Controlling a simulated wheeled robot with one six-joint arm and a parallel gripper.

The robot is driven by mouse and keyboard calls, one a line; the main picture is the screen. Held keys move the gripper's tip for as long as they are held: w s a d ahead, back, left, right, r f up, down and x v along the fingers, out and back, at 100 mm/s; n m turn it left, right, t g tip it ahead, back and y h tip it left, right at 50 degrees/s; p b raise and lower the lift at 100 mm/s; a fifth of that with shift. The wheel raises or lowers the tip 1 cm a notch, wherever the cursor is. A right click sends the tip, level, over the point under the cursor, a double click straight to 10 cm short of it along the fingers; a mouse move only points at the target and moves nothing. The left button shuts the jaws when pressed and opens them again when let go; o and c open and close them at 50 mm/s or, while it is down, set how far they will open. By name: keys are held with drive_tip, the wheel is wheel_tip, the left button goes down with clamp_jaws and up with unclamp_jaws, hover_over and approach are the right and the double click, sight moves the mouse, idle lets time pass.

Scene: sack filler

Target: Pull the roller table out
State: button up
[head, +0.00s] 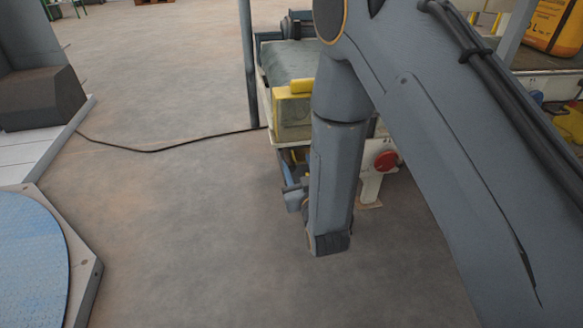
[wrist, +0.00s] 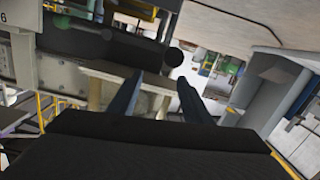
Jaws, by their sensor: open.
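A cream-framed unit (head: 291,112) with a grey top and yellow end blocks stands behind my arm in the head view; it may be the roller table, but I see no rollers clearly. My arm hides its right part. In the wrist view, a pale bench-like frame (wrist: 152,82) with legs lies beyond my fingers, below a long dark bar. I cannot tell if it is the same unit. In the head view the gripper is mostly hidden behind my arm.
A red round knob (head: 386,160) sits on a pale post right of my arm. A dark cable (head: 150,150) crosses the floor. A blue round plate (head: 30,262) lies at the left edge. A grey post (head: 248,65) stands beside the unit. The middle floor is clear.

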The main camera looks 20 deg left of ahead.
sight(287, 159)
drive_tip(key=f, duration=0.1)
drive_tip(key=a+f+b, duration=0.1)
drive_tip(key=f+b, duration=0.1)
drive_tip(key=shift+a+f+t+y, duration=0.1)
drive_tip(key=shift+a+t+y, duration=0.15)
drive_tip(key=shift+t+y, duration=0.05)
drive_tip(key=shift+w+f+b, duration=0.1)
drive_tip(key=shift+f+b, duration=0.3)
drive_tip(key=shift+b+x, duration=2.05)
drive_tip(key=shift+x, duration=1.85)
clamp_jaws()
